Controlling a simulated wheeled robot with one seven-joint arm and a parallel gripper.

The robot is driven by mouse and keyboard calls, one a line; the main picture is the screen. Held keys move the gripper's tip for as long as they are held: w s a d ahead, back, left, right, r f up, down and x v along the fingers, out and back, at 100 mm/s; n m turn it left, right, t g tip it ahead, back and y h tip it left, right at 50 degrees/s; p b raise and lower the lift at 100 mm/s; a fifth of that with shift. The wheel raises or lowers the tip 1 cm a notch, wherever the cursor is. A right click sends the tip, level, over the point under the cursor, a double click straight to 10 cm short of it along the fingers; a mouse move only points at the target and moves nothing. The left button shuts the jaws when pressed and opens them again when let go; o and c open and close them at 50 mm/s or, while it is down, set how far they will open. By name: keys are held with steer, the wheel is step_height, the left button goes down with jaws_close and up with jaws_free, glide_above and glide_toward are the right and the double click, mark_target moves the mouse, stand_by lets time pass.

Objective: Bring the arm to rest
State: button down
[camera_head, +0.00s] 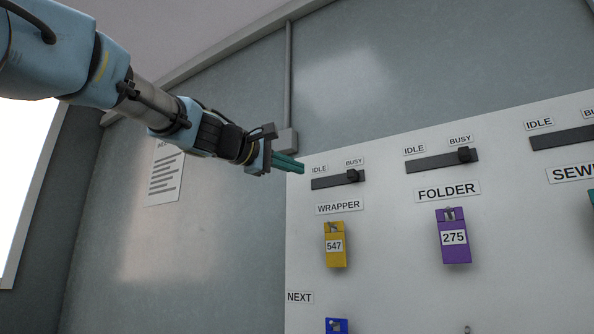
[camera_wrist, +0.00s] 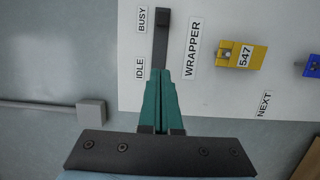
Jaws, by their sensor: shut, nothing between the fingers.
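My gripper (camera_head: 287,163) is shut and empty, its teal fingers together. In the head view it points right, its tips close to the left edge of the white board, near the wrapper's slider. The closed fingers also show in the wrist view (camera_wrist: 160,88), overlapping the lower end of the dark slider track by the IDLE label. I cannot tell whether the tips touch the board. My arm reaches in from the upper left, stretched out and sloping down to the right.
The white board (camera_head: 375,285) carries the wrapper slider (camera_head: 352,176) and folder slider (camera_head: 464,155), both knobs at BUSY. A yellow tag 547 (camera_head: 335,258) and purple tag 275 (camera_head: 455,252) hang below. A grey wall box (camera_head: 286,139) is behind my gripper.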

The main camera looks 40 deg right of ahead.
stand_by(0.3)
steer(key=w+a+f+n+t+y+p, duration=0.1)
steer(key=w+a+f+t+y, duration=0.2)
steer(key=w+f, duration=0.5)
steer(key=w+a+f+t+y+p, duration=0.15)
steer(key=w+a+f, duration=0.3)
steer(key=f, duration=0.55)
steer(key=w+a+f+y, duration=0.5)
steer(key=w+a+f, duration=0.1)
steer(key=a+f, duration=0.6)
steer(key=s+a+f+g+y+p, duration=0.1)
steer(key=a+f+y, duration=0.2)
steer(key=a+f, duration=0.55)
steer(key=s+a+f+y+p, duration=0.1)
steer(key=a+f+y+p, duration=0.1)
steer(key=a+f, duration=0.6)
steer(key=s+a+f+m+g+y, duration=0.1)
steer(key=s+a+f, duration=0.3)
steer(key=a, duration=0.3)
steer(key=s+a+f+m+g+y+p, duration=0.1)
steer(key=s+a+f+y, duration=0.1)
steer(key=s+a, duration=0.3)
steer(key=a+f, duration=0.1)
steer(key=a, duration=0.1)
steer(key=shift+s+a+f, duration=0.35)
steer(key=shift+s+a, duration=0.05)
